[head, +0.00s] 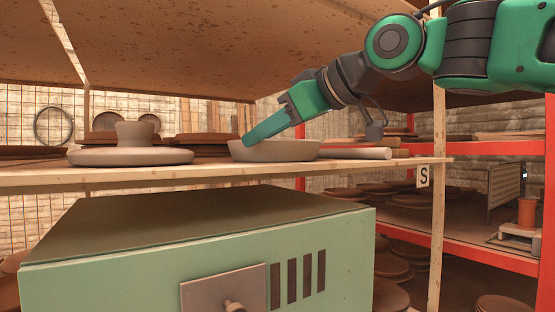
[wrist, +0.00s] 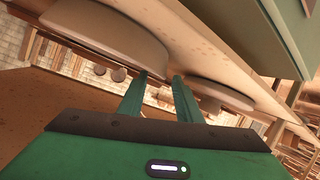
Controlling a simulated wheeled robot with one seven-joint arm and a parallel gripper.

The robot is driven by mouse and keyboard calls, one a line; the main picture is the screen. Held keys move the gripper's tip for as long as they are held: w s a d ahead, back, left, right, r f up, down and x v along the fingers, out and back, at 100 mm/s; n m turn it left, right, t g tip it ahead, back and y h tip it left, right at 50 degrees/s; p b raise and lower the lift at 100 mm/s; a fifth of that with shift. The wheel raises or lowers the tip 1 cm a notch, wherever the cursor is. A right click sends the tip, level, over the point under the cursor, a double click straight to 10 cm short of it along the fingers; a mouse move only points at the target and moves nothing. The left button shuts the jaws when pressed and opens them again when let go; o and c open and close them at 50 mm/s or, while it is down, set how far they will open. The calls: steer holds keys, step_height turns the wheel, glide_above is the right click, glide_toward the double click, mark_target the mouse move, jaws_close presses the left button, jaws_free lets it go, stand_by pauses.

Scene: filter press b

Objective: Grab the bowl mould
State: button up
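The bowl mould, as I take it, is the grey, round, shallow piece (head: 285,151) on the wooden shelf board. In the wrist view, which is turned over, it is the large pale rounded shape (wrist: 112,32) at upper left. My gripper (head: 248,141) reaches down from the upper right to the mould's left end. In the wrist view my two green fingers (wrist: 164,76) stand apart, with a gap between them. The mould's near end lies by the fingertips; I cannot tell whether they touch it.
A grey disc with a raised knob (head: 130,155) sits left on the same shelf (head: 210,173). A pale rod-like piece (head: 358,153) lies right of the mould. Another shelf board (head: 190,45) hangs above. A green cabinet (head: 130,265) stands below in front.

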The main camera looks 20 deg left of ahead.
steer(key=x, duration=0.4)
steer(key=shift+w+a+f, duration=0.1)
steer(key=shift+w+f, duration=0.05)
jaws_close()
